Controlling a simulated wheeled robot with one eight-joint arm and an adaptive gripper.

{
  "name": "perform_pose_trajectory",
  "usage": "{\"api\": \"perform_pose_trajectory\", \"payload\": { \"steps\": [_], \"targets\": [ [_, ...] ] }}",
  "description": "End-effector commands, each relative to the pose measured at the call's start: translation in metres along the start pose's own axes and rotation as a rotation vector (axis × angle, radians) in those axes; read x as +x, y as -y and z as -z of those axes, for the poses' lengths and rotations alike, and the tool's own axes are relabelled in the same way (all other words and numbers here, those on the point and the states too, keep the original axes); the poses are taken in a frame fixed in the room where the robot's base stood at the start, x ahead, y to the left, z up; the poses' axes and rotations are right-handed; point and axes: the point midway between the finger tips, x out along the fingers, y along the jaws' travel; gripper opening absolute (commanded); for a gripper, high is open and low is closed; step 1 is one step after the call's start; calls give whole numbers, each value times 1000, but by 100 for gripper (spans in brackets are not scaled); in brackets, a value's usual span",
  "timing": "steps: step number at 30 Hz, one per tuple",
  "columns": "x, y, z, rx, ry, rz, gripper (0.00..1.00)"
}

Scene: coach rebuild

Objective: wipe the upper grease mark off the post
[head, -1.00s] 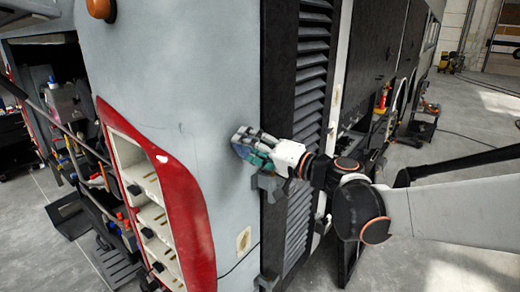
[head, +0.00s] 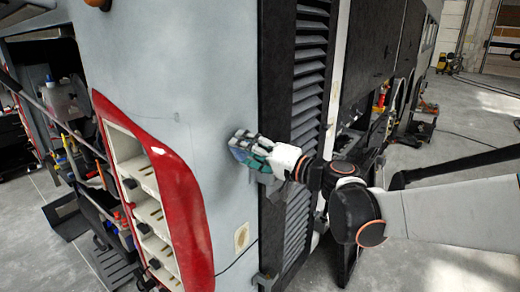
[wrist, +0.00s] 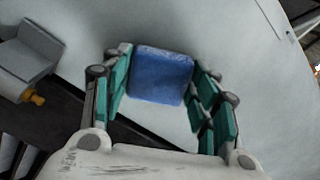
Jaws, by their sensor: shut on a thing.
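My gripper (head: 238,143) is shut on a blue block, like a sponge (wrist: 160,75), which sits between its teal-padded fingers in the wrist view. In the head view the gripper is in front of the grey body panel, just left of the black louvred strip; the block is mostly hidden there. I cannot tell whether the block touches the panel. A pale post (head: 336,75) stands right of the louvres, with faint brownish marking (head: 331,131) on it. I cannot tell for sure which marking is the upper grease mark.
A grey bracket (wrist: 28,55) with a yellow knob (wrist: 38,99) is close at the left in the wrist view. Black louvres (head: 307,100) lie beside my gripper. A red-edged open compartment (head: 180,190) is at the left. A small beige patch (head: 241,237) marks the panel's lower part.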

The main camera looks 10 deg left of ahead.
Motion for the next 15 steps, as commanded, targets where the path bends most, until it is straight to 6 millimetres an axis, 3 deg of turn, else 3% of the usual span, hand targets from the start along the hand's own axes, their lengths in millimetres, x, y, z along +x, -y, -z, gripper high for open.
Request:
{"api": "perform_pose_trajectory", "payload": {
  "steps": [8,15],
  "targets": [
    [-1,1,0,-1,2,0,35],
    [-20,1,0,0,0,-1,35]
  ]
}}
